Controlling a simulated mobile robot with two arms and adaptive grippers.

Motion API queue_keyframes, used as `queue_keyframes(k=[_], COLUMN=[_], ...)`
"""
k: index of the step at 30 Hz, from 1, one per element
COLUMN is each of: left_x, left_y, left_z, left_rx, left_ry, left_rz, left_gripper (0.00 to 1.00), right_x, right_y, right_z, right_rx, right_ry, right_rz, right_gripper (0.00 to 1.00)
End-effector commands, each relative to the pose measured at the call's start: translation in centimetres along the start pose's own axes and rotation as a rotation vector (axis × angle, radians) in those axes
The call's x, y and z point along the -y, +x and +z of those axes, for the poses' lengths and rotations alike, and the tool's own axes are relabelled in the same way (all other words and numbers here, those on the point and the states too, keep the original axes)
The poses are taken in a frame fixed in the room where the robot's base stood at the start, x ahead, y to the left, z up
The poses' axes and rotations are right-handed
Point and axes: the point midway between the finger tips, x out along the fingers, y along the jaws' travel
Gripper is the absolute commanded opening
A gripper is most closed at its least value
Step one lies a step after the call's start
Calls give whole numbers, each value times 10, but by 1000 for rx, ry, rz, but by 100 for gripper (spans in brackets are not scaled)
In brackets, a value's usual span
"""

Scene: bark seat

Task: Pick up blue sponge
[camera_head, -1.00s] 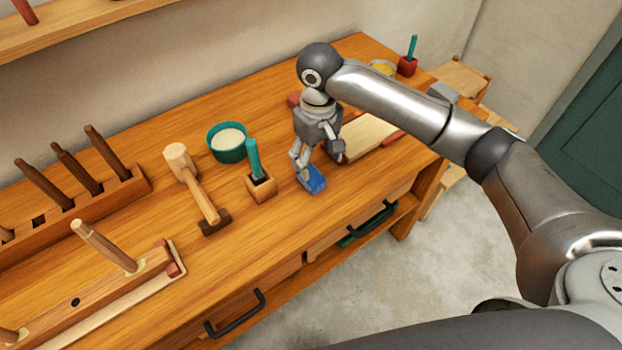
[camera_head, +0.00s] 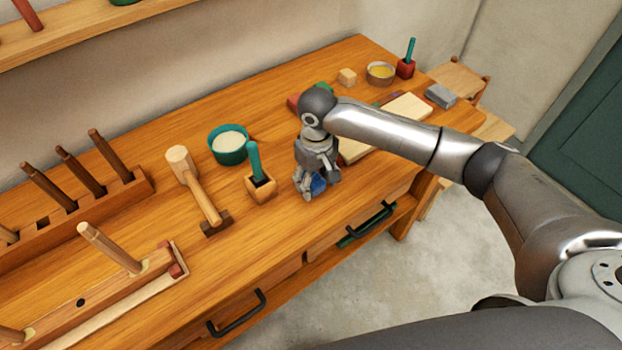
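The blue sponge (camera_head: 319,185) lies on the wooden workbench near its front edge, mostly hidden by my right gripper. My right gripper (camera_head: 320,188) is lowered over it, with one finger to each side and blue showing between them. The fingers look spread; whether they touch the sponge is hard to see. My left gripper is not in view.
Left of my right gripper stand a wooden block with a teal-handled tool (camera_head: 259,183), a teal bowl (camera_head: 228,146) and a mallet (camera_head: 198,190). A pale board (camera_head: 385,130) lies to the right. The bench front edge with drawers is close by.

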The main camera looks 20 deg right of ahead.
Motion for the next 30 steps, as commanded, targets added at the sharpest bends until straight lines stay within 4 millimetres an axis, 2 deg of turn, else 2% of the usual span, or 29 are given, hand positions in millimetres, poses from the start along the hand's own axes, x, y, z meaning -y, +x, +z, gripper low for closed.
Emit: queue_keyframes(k=[1,6,15,20,25,30], left_x=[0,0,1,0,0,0], left_y=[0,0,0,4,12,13], left_z=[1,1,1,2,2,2], left_rx=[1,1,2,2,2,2], left_ry=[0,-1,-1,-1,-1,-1], left_rz=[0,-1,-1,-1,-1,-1], left_gripper=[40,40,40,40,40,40], right_x=[0,0,0,0,0,2], right_y=[0,0,-1,-9,-33,-60], right_z=[0,0,0,-1,0,24], right_rx=[0,0,0,-3,-4,-4], right_ry=[0,0,0,1,-1,-2], right_rz=[0,0,0,-1,-1,-1], right_gripper=[43,23,23,23,23,23])
